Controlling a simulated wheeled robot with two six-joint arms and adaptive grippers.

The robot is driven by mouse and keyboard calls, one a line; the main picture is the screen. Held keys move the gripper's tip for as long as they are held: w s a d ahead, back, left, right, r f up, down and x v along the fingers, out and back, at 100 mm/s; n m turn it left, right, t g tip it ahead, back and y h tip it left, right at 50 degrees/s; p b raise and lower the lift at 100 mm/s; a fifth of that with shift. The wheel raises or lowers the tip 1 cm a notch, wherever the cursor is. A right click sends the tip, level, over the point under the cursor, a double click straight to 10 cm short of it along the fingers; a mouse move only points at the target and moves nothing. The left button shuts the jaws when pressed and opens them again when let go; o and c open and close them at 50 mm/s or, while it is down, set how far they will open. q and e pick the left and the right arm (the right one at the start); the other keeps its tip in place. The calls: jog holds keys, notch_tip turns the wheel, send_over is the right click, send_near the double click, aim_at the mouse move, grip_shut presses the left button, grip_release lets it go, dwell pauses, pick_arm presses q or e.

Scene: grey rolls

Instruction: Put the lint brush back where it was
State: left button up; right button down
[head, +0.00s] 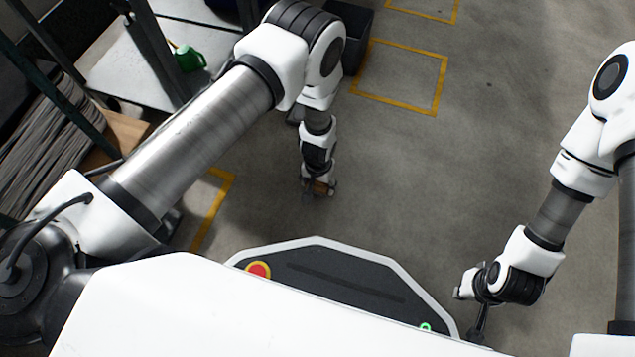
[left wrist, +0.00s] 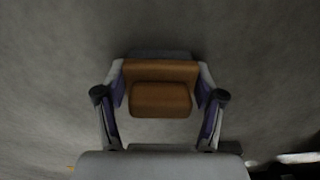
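A brown block-shaped thing, which I take to be the lint brush (left wrist: 160,98), sits between the purple-padded fingers of my left gripper (left wrist: 160,95) in the left wrist view. The pads meet its two sides, so the gripper appears shut on it. In the head view my left gripper (head: 318,188) points down over the grey floor, with a little brown showing between its fingers. My right gripper (head: 471,303) is at the lower right, beside my base; its fingers are partly hidden and their opening is unclear.
Yellow floor markings (head: 437,85) outline areas of open grey floor (head: 410,180). A dark bin (head: 357,40) stands behind my left arm. At the left are a rack with grey rolls (head: 45,145), a pale shelf (head: 130,70) and a green container (head: 188,58).

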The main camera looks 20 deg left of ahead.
pick_arm(q)
jog(key=shift+o, duration=1.3)
jog(key=shift+r, duration=0.1)
notch_tip(320, 180, up, 12)
jog(key=p, duration=1.2)
jog(key=shift+r, duration=0.2)
jog(key=shift+f, duration=0.15)
